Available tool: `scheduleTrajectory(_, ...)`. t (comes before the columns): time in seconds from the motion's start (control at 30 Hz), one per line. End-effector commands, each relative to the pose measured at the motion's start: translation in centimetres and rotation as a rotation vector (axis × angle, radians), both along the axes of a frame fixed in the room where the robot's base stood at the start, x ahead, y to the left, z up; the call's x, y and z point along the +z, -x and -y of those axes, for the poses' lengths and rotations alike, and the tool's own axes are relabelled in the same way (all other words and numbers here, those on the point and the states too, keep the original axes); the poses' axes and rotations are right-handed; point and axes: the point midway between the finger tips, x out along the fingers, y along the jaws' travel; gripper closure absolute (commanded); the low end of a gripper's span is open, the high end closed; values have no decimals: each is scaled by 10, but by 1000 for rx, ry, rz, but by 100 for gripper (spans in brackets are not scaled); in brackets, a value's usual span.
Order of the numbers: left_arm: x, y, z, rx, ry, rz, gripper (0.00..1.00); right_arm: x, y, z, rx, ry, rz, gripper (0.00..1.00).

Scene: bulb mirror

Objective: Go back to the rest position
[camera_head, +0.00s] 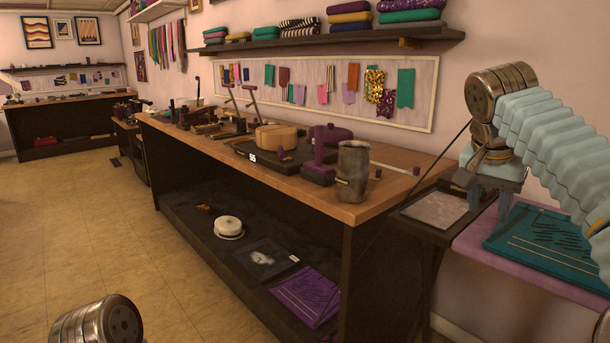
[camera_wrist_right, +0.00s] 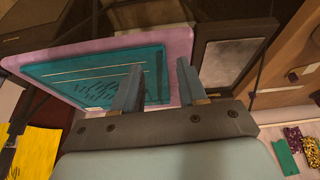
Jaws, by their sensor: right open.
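My right arm comes in from the right in a pale teal sleeve. Its gripper (camera_head: 488,203) points down beside the right end of the long workbench, above a small side table. In the right wrist view the two fingers of my right gripper (camera_wrist_right: 158,90) stand apart with nothing between them. Beyond them lies a teal patterned sheet (camera_wrist_right: 85,78) on a pink surface (camera_wrist_right: 150,40). The teal sheet also shows in the head view (camera_head: 555,240). A rounded metal part of my left arm shows at the bottom left; my left gripper is out of view.
The wooden workbench (camera_head: 340,213) carries a dark metal cup (camera_head: 352,172), purple tools and a round tan block (camera_head: 277,138). A grey panel (camera_head: 436,210) lies close to my right gripper. A shelf with folded cloth hangs above. The tiled floor (camera_head: 90,225) at left is clear.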

Motion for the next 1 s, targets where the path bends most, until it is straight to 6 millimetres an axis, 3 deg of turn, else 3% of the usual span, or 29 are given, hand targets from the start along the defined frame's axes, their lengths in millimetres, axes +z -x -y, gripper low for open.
scheduleTrajectory(0.27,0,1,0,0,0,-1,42,-52,-37,-22,138,1,-35,58)
scheduleTrajectory(0.47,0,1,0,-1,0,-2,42,-116,-68,-48,286,-19,-70,58)
scheduleTrajectory(0.57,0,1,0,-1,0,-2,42,-166,-83,-68,382,-46,-94,58)
scheduleTrajectory(0.67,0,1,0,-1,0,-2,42,-233,-91,-94,499,-96,-124,58)
scheduleTrajectory(0.77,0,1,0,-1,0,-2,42,-305,-88,-122,605,-167,-147,58)
scheduleTrajectory(0.87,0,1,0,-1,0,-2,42,-376,-71,-149,689,-250,-160,58)
scheduleTrajectory(1.0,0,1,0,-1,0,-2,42,-469,-26,-181,759,-373,-170,58)
